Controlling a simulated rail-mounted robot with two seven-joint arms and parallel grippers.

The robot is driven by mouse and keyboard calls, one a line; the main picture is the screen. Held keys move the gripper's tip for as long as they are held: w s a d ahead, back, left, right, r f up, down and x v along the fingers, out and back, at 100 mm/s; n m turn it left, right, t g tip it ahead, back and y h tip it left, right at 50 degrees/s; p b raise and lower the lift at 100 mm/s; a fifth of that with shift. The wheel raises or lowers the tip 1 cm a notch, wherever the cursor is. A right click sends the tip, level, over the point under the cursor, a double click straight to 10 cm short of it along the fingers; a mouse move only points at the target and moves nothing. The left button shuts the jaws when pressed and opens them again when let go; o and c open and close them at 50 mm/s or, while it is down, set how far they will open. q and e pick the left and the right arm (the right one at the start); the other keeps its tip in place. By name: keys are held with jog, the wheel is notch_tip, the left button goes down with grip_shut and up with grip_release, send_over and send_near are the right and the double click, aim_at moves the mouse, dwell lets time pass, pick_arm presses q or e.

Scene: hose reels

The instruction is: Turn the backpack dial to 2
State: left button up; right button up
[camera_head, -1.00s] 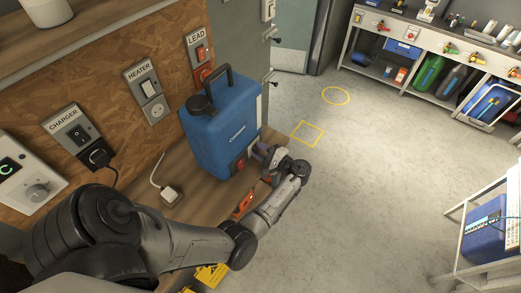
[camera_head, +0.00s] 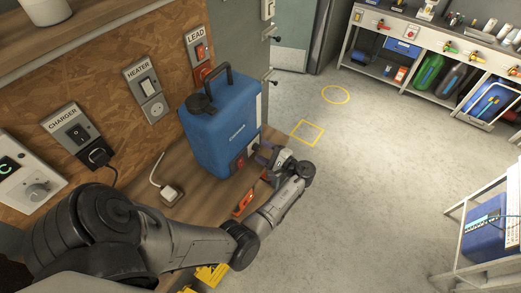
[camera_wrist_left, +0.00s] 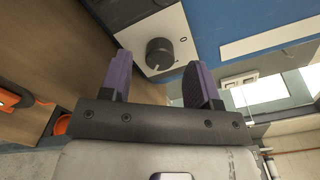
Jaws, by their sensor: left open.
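The blue backpack unit (camera_head: 222,130), with a black cap and carry handle, stands upright on the wooden bench. Its dial (camera_wrist_left: 160,53) is a round black knob on a pale plate low on the blue body in the left wrist view. A "0" mark shows up and right of the knob; a "2" mark is not readable. My left gripper (camera_head: 264,153) is at the unit's lower right side. In the left wrist view its purple fingers (camera_wrist_left: 160,66) are open, one either side of the knob, with gaps visible. My right gripper is not in view.
A red switch (camera_head: 239,163) is on the unit's front. A white plug block (camera_head: 170,194) and an orange-red item (camera_head: 243,203) lie on the bench. Wall switches labelled charger, heater and lead line the board.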

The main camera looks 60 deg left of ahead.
pick_arm(q)
jog(key=b+v, duration=0.1)
jog(key=v, duration=1.1)
jog(key=shift+b, duration=0.3)
jog(key=shift+w, duration=0.1)
jog(key=shift+w+f, duration=0.1)
